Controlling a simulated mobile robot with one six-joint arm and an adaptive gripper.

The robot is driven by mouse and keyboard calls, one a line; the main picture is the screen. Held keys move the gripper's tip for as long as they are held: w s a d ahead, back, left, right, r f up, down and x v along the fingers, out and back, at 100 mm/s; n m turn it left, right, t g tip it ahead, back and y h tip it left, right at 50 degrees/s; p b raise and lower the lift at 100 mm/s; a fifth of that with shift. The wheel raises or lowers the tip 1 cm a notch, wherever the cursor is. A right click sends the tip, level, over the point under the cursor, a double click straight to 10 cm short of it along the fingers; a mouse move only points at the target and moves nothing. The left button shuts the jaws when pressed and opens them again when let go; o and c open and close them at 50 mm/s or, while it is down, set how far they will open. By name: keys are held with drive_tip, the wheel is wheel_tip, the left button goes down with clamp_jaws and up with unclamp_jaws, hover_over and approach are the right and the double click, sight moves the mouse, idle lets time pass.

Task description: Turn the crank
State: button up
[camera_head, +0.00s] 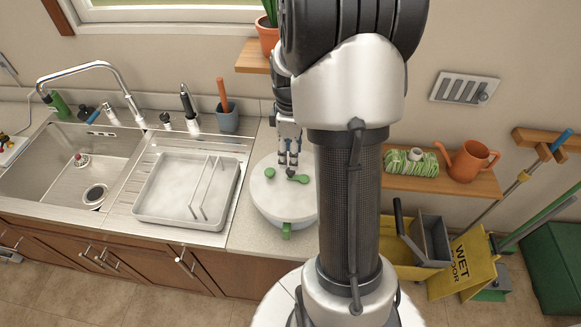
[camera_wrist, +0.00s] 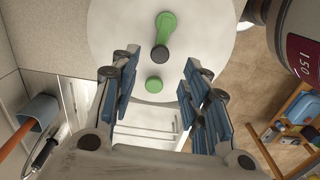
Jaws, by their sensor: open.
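A round white-lidded container (camera_head: 268,200) stands on the counter, partly hidden behind my arm. A green crank (camera_head: 300,179) with a dark knob sits on its lid, and a small green button (camera_head: 270,172) is to the left of it. In the wrist view the crank (camera_wrist: 166,28) lies beyond the fingertips, its dark knob (camera_wrist: 160,53) toward me. The green button (camera_wrist: 154,85) shows between the fingers. My gripper (camera_head: 288,159) points down over the lid close to the crank. In the wrist view my gripper (camera_wrist: 157,73) is open, with nothing held.
A white dish tray (camera_head: 185,212) and a sink (camera_head: 75,165) are to the left. A grey cup (camera_head: 227,118) with an orange handle stands behind. A wooden shelf (camera_head: 430,184) with an orange watering can (camera_head: 470,160) is to the right, above a yellow mop bucket (camera_head: 408,250).

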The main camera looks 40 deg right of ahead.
hover_over(297, 175)
drive_tip(key=w+a, duration=0.1)
drive_tip(key=a, duration=0.1)
wheel_tip(297, 175, down, 6)
drive_tip(key=shift+d+r+b, duration=0.15)
drive_tip(key=shift+b, duration=0.25)
drive_tip(key=shift+c, duration=0.3)
clamp_jaws()
